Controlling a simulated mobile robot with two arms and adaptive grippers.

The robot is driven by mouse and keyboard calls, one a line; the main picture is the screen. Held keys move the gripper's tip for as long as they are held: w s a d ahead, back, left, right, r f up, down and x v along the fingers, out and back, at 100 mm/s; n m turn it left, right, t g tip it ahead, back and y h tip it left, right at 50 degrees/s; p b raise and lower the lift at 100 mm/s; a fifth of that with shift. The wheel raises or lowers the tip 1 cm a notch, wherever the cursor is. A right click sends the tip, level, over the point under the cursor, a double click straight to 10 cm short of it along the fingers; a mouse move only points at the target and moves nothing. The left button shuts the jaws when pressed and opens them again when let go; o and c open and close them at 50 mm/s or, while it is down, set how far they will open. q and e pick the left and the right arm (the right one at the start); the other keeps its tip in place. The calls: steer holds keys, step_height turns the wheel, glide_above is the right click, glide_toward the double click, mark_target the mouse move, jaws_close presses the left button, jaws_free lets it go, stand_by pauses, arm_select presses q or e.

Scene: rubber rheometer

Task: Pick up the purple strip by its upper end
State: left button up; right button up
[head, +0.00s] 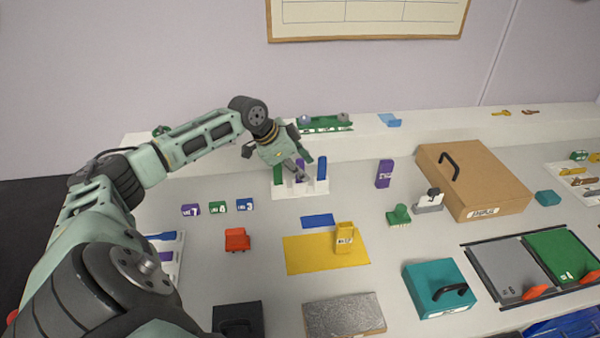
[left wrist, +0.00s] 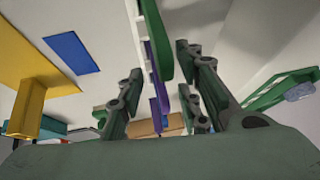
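The purple strip (head: 299,165) stands upright in a white rack (head: 300,190), between a green strip (head: 278,174) and a blue strip (head: 322,170). My left gripper (head: 303,170) is at the rack, partly covering the purple strip. In the left wrist view, its fingers (left wrist: 160,100) are apart with nothing clamped. There the green strip (left wrist: 156,40) is nearest, and the purple strip (left wrist: 154,68) appears in the gap between the fingers, with the blue strip beyond it. I cannot tell whether a finger touches the purple strip. My right gripper is in neither view.
A yellow mat (head: 310,260) with a yellow holder (head: 345,241) lies in front of the rack, beside a flat blue piece (head: 317,221). A purple block (head: 384,174) and cardboard box (head: 480,185) stand to the right. A raised white ledge runs behind.

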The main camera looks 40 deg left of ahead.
arm_select(q)
jaws_close()
steer(key=shift+r, duration=0.1)
steer(key=shift+a+r, duration=0.1)
stand_by(0.3)
steer(key=shift+w+r, duration=0.15)
steer(key=shift+r, duration=0.3)
steer(key=w+d+r+b, duration=0.1)
steer(key=w+d+r, duration=0.2)
steer(key=d+r, duration=0.6)
steer(key=shift+w+d+r+b, duration=0.35)
steer(key=shift+w+d+r, duration=0.05)
steer(key=shift+d, duration=0.7)
